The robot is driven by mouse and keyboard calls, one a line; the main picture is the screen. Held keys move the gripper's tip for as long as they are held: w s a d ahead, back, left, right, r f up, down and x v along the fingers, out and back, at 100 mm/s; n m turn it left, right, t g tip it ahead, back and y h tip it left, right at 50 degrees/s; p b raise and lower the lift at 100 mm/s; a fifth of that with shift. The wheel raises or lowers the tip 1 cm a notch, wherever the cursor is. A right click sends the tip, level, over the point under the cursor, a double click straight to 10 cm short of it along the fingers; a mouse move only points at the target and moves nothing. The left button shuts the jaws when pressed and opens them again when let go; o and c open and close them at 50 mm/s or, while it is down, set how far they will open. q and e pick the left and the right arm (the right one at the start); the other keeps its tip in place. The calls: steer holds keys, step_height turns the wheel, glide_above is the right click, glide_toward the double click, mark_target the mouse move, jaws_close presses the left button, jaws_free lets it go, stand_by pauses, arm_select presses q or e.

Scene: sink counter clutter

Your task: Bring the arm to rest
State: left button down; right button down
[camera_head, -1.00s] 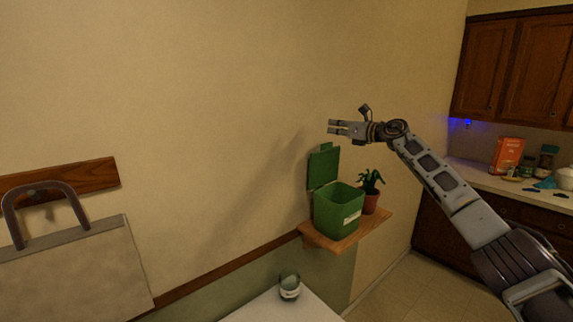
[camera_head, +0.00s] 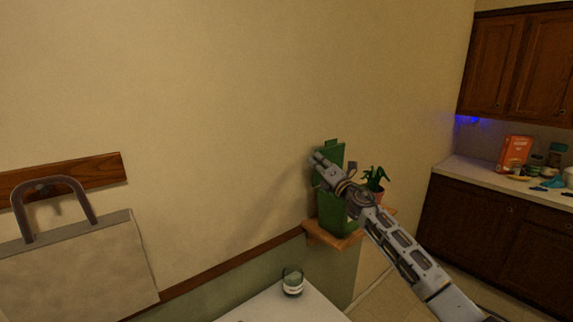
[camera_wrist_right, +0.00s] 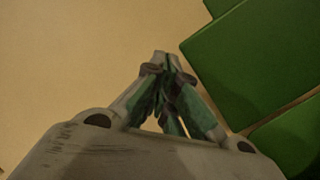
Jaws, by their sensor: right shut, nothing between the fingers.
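My right gripper (camera_head: 317,158) is in front of the green bin (camera_head: 334,215) in the head view and hides part of it. In the right wrist view its fingers (camera_wrist_right: 162,58) are together with nothing between them. The bin's green lid (camera_head: 331,150) stands raised, and green surfaces of it (camera_wrist_right: 255,60) fill the right side of the wrist view. My right arm reaches in from the lower right. My left gripper is in neither view.
The bin stands on a small wooden shelf (camera_head: 318,236) beside a potted plant (camera_head: 375,184). A glass jar (camera_head: 292,282) stands on a white surface (camera_head: 265,308) below. A grey bag (camera_head: 75,262) hangs at left. A counter (camera_head: 470,172) with clutter lies at right.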

steer(key=s+d+f+m+g+h, duration=0.2)
steer(key=s+d+f+m+h, duration=0.15)
steer(key=s+f+m, duration=0.55)
steer(key=s+d+f+m+g+h, duration=0.15)
steer(key=s+f+m+h, duration=0.4)
steer(key=f, duration=0.55)
steer(key=s+d+f+m+g+h, duration=0.2)
steer(key=s+d+f+m+h, duration=0.15)
steer(key=s+f+m, duration=0.55)
steer(key=s+d+f+m+g+y, duration=0.1)
steer(key=s+d+f+m+g, duration=0.3)
steer(key=s, duration=1.1)
steer(key=s+a+f+m+g+y, duration=0.15)
steer(key=s+f+g, duration=0.55)
steer(key=s, duration=0.8)
step_height(320, 180, down, 34)
steer(key=s, duration=0.2)
steer(key=s+d+f, duration=0.2)
steer(key=s+f, duration=0.8)
steer(key=s, duration=0.1)
steer(key=s+d+f+g+b, duration=0.1)
steer(key=s+d+f, duration=0.1)
steer(key=s+f, duration=0.9)
steer(key=shift+s+d+h, duration=0.35)
steer(key=shift+d+h, duration=0.05)
